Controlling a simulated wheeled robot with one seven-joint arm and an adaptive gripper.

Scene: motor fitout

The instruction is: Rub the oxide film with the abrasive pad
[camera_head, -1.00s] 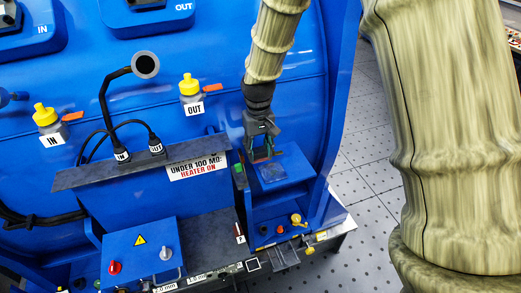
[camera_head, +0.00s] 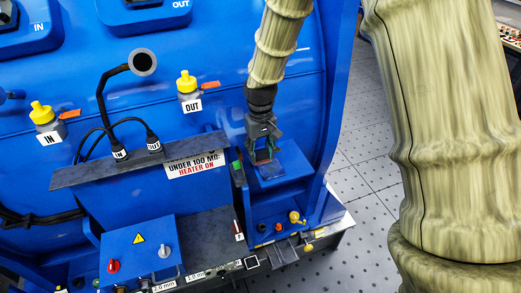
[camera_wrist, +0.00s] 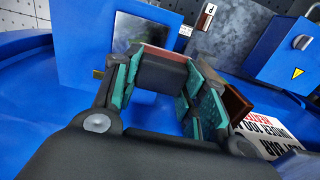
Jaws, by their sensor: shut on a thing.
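The oxide film appears to be the dull grey patch (camera_head: 272,173) on top of a blue block at the right of the blue machine. In the wrist view the patch (camera_wrist: 135,32) lies just beyond the fingertips. My gripper (camera_head: 262,158) points down at the patch's rear-left part. In the wrist view my gripper (camera_wrist: 165,62) has teal-lined fingers on both sides of a dark block with a reddish-brown edge, which appears to be the abrasive pad (camera_wrist: 166,53). The pad's underside is hidden, so I cannot tell whether it touches the patch.
A dark sloping shelf (camera_head: 140,163) with a heater sign (camera_head: 197,165) stands left of the gripper. A blue switch box (camera_head: 140,252) is at front left. A yellow-capped OUT port (camera_head: 188,85) is on the machine wall. Perforated floor is open at right.

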